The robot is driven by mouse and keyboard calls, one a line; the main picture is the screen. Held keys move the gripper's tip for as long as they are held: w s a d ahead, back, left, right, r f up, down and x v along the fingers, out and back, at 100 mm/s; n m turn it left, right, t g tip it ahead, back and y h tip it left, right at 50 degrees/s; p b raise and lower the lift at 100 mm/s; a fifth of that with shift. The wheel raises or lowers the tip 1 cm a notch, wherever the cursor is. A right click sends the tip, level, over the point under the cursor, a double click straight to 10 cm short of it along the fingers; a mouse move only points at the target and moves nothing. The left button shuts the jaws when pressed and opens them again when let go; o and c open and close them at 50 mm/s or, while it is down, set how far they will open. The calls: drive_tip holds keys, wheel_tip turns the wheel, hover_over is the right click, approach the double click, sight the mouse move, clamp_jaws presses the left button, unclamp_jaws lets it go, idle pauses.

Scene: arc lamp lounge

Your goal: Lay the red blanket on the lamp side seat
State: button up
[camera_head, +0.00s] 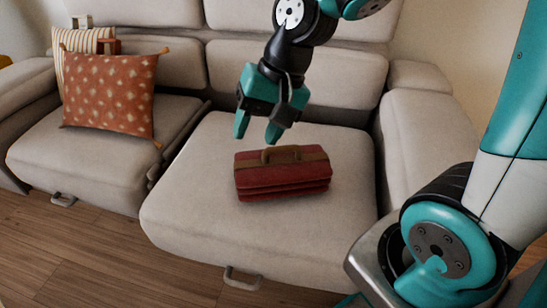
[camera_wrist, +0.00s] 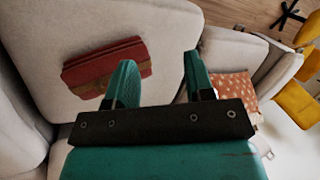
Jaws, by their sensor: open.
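The red blanket (camera_head: 283,177) is a folded bundle with a brown band and handle on top. It lies on the right seat (camera_head: 190,190) of the beige sofa, near the seat's middle. In the wrist view the blanket (camera_wrist: 107,67) lies to the left of the fingers on the pale seat (camera_wrist: 60,25). My gripper (camera_head: 257,130) is open and empty, above and just behind the blanket, pointing down. Its two teal fingers also show in the wrist view (camera_wrist: 158,82), with nothing between them. No lamp is visible, so I cannot tell which seat is the lamp side.
An orange patterned cushion (camera_head: 110,95) leans on the left seat (camera_head: 175,112), with a striped cushion (camera_head: 72,42) behind it. The armrest (camera_head: 420,130) bounds the right seat. Yellow chairs (camera_wrist: 297,102) show in the wrist view. The front of the left seat is bare.

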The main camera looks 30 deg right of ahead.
drive_tip(key=s+a+r+n, duration=0.1)
drive_tip(key=s+a+n, duration=0.1)
drive_tip(key=s+n, duration=0.3)
drive_tip(key=s+a+r+n+g, duration=0.1)
drive_tip(key=s+a+r+n, duration=0.1)
drive_tip(key=s+n, duration=0.3)
drive_tip(key=shift+s+a+n, duration=0.15)
drive_tip(key=shift+s+n, duration=0.25)
drive_tip(key=shift+s, duration=0.4)
drive_tip(key=shift+r, duration=0.2)
wheel_tip(320, 180, up, 23)
drive_tip(key=p, duration=2.3)
